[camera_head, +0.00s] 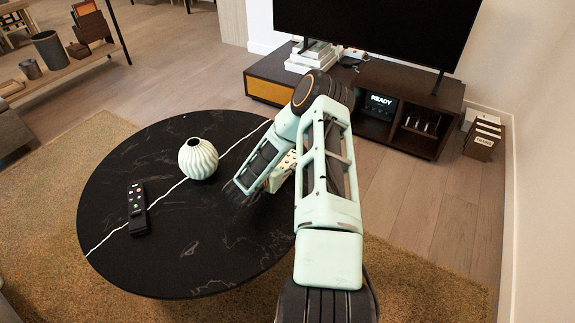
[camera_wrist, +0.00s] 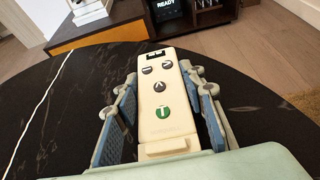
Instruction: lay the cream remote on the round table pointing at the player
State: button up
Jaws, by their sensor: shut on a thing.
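The cream remote (camera_wrist: 162,95) lies between the two blue-padded fingers of my gripper (camera_wrist: 168,105), which is shut on it. It has dark buttons and a green round button, and its far end points up the wrist view, toward the player. In the head view a part of the remote (camera_head: 284,168) shows between my arm links, over the round black table (camera_head: 190,258). I cannot tell whether it touches the tabletop. The player (camera_head: 380,106), with a lit READY display, sits in the TV stand and also shows in the wrist view (camera_wrist: 166,8).
A black remote (camera_head: 137,208) and a ribbed pale vase (camera_head: 198,159) stand on the table's left part. The table's front middle is clear. The TV stand (camera_head: 268,90) with white books (camera_head: 312,56) is beyond. A brown box (camera_head: 482,138) stands at right.

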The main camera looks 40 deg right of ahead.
jog(key=shift+f, duration=0.1)
jog(key=o, duration=1.2)
jog(key=shift+f, duration=0.15)
jog(key=shift+o, duration=0.2)
jog(key=shift+r, duration=0.25)
jog(key=p+v, duration=0.3)
jog(key=v, duration=0.9)
jog(key=shift+s+f+p, duration=0.1)
jog(key=shift+f+p, duration=0.05)
jog(key=shift+p, duration=0.2)
